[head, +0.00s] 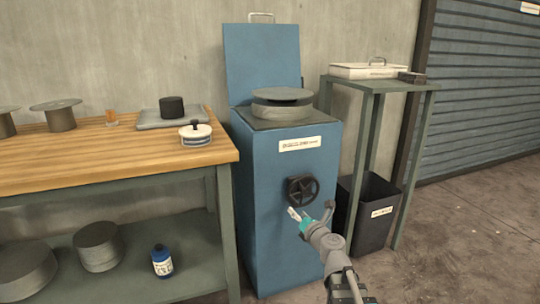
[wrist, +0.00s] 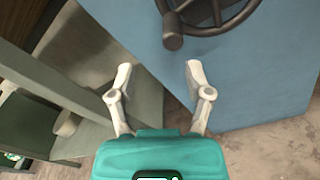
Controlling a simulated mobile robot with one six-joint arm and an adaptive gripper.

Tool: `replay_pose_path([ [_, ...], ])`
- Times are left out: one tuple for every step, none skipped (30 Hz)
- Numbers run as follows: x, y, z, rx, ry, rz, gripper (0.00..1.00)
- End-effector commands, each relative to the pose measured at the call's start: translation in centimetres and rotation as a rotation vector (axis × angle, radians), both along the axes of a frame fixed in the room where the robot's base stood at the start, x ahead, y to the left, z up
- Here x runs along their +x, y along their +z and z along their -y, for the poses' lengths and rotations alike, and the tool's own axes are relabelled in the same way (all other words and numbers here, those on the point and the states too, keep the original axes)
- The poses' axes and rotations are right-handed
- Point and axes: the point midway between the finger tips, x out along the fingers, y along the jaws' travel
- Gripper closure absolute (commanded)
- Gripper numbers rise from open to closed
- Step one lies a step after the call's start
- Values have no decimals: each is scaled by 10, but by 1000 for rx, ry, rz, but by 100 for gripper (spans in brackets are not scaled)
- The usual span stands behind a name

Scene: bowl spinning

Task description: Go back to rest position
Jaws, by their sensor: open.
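My gripper (head: 293,214) is in front of the blue cabinet (head: 268,212), just below and left of the black handwheel (head: 302,190) on its front face. In the wrist view, my gripper (wrist: 158,76) has its two pale fingers spread apart with nothing between them. The handwheel (wrist: 222,20) is at the top of that view, its knob (wrist: 172,43) above the fingers, and the fingers look apart from it. The cabinet's blue lid (head: 261,60) stands open, and a round grey bowl-shaped piece (head: 282,108) sits on top.
A green stand (head: 368,86) and black bin (head: 372,225) stand right. The floor (head: 470,235) at right is clear.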

Motion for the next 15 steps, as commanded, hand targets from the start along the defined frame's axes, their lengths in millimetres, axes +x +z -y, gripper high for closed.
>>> replay_pose_path([
  [-3, 5, -4, -69, 25, 12, 35],
  [-5, 5, -8, -119, 44, 22, 35],
  [-7, 6, -12, -191, 72, 36, 35],
  [-10, 6, -15, -250, 95, 48, 35],
  [-12, 6, -19, -313, 120, 61, 35],
  [-16, 5, -23, -397, 156, 79, 35],
  [-18, 5, -26, -462, 183, 93, 35],
  [-21, 4, -30, -528, 212, 108, 35],
  [-26, 2, -33, -615, 253, 128, 35],
  [-29, 1, -36, -679, 285, 143, 35],
  [-32, 0, -39, -744, 317, 159, 35],
  [-36, -2, -42, -828, 360, 180, 35],
  [-40, -4, -43, -890, 393, 196, 35],
  [-44, -6, -45, -950, 428, 212, 35],
  [-48, -8, -47, -1031, 475, 234, 35],
])
